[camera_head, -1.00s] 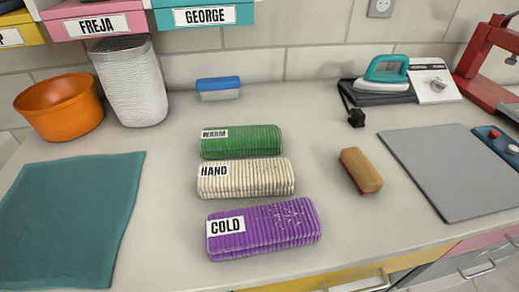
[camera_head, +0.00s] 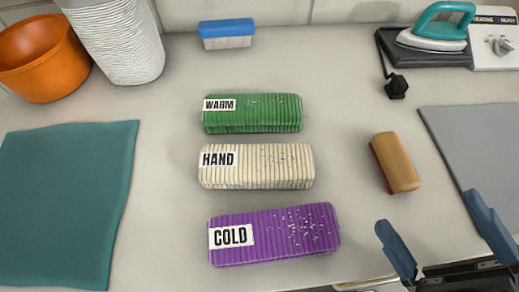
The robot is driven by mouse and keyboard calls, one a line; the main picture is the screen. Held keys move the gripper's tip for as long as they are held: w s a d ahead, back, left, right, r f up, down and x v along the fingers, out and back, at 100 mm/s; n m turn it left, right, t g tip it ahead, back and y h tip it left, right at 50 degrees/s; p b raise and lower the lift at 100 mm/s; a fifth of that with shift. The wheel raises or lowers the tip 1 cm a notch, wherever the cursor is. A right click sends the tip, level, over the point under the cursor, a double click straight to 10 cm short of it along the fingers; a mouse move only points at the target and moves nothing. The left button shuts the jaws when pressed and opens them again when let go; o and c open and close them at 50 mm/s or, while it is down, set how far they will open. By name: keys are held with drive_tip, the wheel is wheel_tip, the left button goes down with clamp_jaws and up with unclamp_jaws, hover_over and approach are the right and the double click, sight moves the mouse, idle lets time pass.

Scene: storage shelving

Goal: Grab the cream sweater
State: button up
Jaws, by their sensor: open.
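The cream sweater (camera_head: 262,167) is a folded, ribbed bundle with a white "HAND" label at its left end. It lies on the counter between a green "WARM" bundle (camera_head: 262,113) behind it and a purple "COLD" bundle (camera_head: 285,232) in front of it, with narrow gaps between them. My gripper (camera_head: 433,220) is at the lower right, its two blue fingers wide apart with nothing between them. It is to the right of and nearer than the cream sweater, apart from it.
A wooden brush (camera_head: 396,163) lies right of the sweater. A teal mat (camera_head: 65,200) is at left, a grey board (camera_head: 470,145) at right. An orange bowl (camera_head: 42,60), white basket (camera_head: 115,40), blue brush (camera_head: 227,30) and iron (camera_head: 440,30) stand behind.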

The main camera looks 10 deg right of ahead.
drive_tip(key=w+a+r+n+g+y+p, duration=0.1)
drive_tip(key=w+a+r+n+g+y, duration=0.2)
drive_tip(key=n+y, duration=0.75)
drive_tip(key=n+g+h+p, duration=0.4)
drive_tip(key=n+g, duration=1)
drive_tip(key=n, duration=1)
approach(298, 159)
drive_tip(key=shift+h, duration=0.55)
drive_tip(key=a, duration=0.1)
drive_tip(key=a+b, duration=0.1)
drive_tip(key=a, duration=0.3)
drive_tip(key=shift+r, duration=0.3)
drive_tip(key=shift+w+f+n+g+h, duration=0.3)
drive_tip(key=shift+w+n, duration=0.1)
drive_tip(key=shift+n, duration=0.05)
drive_tip(key=shift+f+p+x, duration=0.15)
drive_tip(key=shift+p+x, duration=0.1)
drive_tip(key=shift+x, duration=1.7)
drive_tip(key=shift+f+p+x, duration=0.15)
drive_tip(key=shift+p+x, duration=0.05)
drive_tip(key=shift+x, duration=1.75)
drive_tip(key=shift+d, duration=0.1)
drive_tip(key=shift+c, duration=0.4)
drive_tip(key=c, duration=1.2)
drive_tip(key=shift+o, duration=0.2)
drive_tip(key=shift+r, duration=0.1)
